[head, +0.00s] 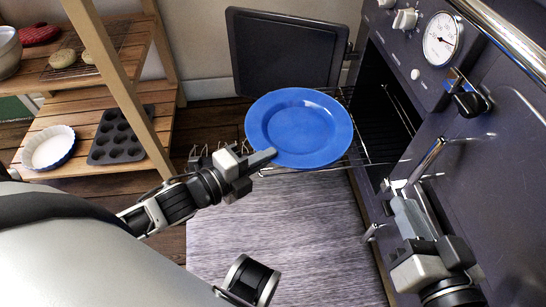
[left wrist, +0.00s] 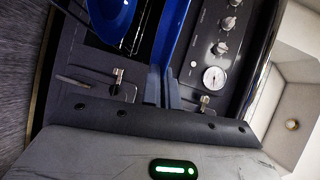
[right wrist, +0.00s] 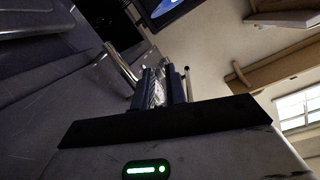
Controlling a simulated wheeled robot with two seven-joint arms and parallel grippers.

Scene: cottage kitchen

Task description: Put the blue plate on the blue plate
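A blue plate (head: 299,125) is over the pulled-out oven rack in the head view. My left gripper (head: 265,157) is shut on its near-left rim. In the left wrist view, the fingers (left wrist: 161,88) close on this plate (left wrist: 172,38), seen edge-on. A second blue plate (left wrist: 107,16) lies beyond it by the rack wires; the head view does not show it apart from the held one. My right gripper (head: 420,205) is beside the oven front, with its fingers (right wrist: 165,88) apart and no held object visible.
The oven rack (head: 355,152) sticks out of the open oven (head: 385,120). The oven front has knobs, a dial (head: 441,39) and metal handles. A wooden shelf (head: 95,150) with a muffin tin (head: 120,135) and white dish (head: 48,147) stands left. A grey mat (head: 280,240) covers the floor.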

